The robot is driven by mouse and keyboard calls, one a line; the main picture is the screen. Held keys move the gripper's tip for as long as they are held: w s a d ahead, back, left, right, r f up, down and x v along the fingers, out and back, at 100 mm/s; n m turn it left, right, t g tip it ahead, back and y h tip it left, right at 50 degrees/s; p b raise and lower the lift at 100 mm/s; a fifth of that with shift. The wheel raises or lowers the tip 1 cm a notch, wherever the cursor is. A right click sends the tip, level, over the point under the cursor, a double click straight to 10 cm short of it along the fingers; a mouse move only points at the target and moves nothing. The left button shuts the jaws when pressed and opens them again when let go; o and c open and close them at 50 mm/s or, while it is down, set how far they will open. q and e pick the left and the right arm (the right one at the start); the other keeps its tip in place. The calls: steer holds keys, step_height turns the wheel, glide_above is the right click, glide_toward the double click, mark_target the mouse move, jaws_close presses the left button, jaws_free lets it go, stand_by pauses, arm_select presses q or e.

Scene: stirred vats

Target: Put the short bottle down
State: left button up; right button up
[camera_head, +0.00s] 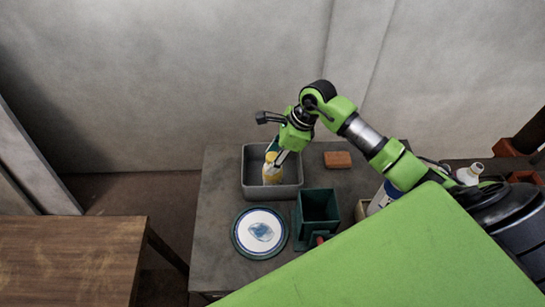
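The short bottle (271,176), yellow with a pale top part, is upright inside the grey bin (247,185) on the grey table. My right gripper (277,158) reaches down into the bin from above and appears shut on the bottle's upper part. The fingers partly cover the bottle's top. Whether the bottle's base touches the bin floor cannot be told. My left gripper is not in view.
A blue-rimmed plate (260,230) and a dark green open box (318,210) stand in front of the bin. An orange-brown block (338,160) lies right of it. A white bottle (470,174) stands farther right. A wooden table (70,260) is at left.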

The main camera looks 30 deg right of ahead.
steer(key=shift+r, duration=0.15)
steer(key=shift+d+r, duration=0.15)
steer(key=shift+r, duration=0.1)
steer(key=b+v, duration=0.2)
steer(key=v, duration=0.9)
steer(key=shift+s+r, duration=0.1)
steer(key=shift+r, duration=0.1)
